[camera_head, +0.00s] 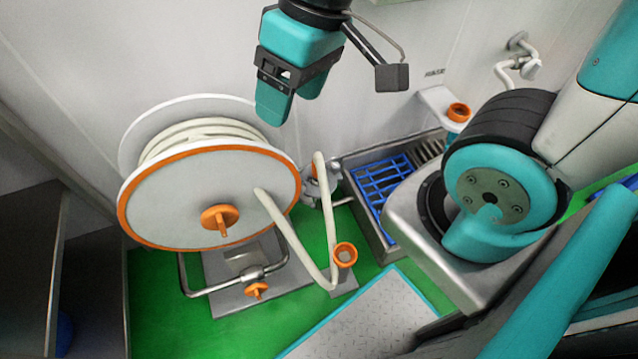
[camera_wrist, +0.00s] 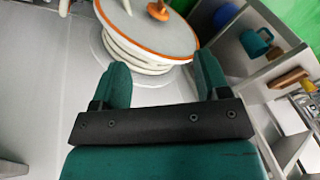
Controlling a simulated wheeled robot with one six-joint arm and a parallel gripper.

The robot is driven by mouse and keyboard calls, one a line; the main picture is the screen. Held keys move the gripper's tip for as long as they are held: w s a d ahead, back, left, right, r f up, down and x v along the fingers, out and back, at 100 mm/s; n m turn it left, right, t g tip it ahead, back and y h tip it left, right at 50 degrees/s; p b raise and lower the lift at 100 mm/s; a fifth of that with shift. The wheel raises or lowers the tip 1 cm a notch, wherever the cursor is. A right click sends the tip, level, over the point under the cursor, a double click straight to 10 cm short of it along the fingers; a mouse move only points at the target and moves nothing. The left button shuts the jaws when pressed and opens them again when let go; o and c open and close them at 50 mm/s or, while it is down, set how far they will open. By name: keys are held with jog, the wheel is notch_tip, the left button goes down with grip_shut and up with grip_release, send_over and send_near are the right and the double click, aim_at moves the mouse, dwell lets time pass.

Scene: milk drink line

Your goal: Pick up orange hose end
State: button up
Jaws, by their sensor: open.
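The orange hose end (camera_head: 345,254) is a ring-shaped fitting low in front of the hose reel, on a small grey stand above the green floor. The cream hose (camera_head: 322,205) runs from the reel, loops down and up beside it. The hose reel (camera_head: 205,190) is a white drum with an orange rim; it also shows in the wrist view (camera_wrist: 150,38). My gripper (camera_head: 283,108) is high above the reel's right side, well away from the hose end. Its teal fingers (camera_wrist: 160,85) are apart and empty. The hose end is not visible in the wrist view.
A grey floor basin with a blue grate (camera_head: 382,182) lies right of the reel. Another orange ring (camera_head: 459,112) sits on a wall bracket. A metal plate (camera_head: 365,320) with a teal edge lies in front. Dark shelving (camera_head: 95,270) stands left. Green floor (camera_head: 165,320) shows below the reel.

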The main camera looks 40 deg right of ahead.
jog(key=w+d+f+m+t+h+b, duration=0.1)
jog(key=w+d+f+b, duration=0.15)
jog(key=f+b, duration=0.55)
jog(key=w+d+f+m+h+b, duration=0.15)
jog(key=d+f+b, duration=0.3)
jog(key=f, duration=0.75)
jog(key=n+t+y+b, duration=0.15)
jog(key=n+b, duration=0.25)
jog(key=b, duration=0.4)
send_near(317, 163)
jog(key=shift+n, duration=0.35)
jog(key=b+x, duration=0.2)
jog(key=x, duration=0.1)
jog(key=d+b+x, duration=0.1)
jog(key=b+x, duration=0.1)
jog(key=b, duration=0.1)
jog(key=shift+w+d+f+b, duration=0.1)
jog(key=shift+w+f+b, duration=0.15)
jog(key=shift+f, duration=0.25)
jog(key=shift+b+x, duration=1.9)
jog(key=shift+x, duration=1.25)
jog(key=shift+r, duration=0.15)
jog(key=c, duration=1.2)
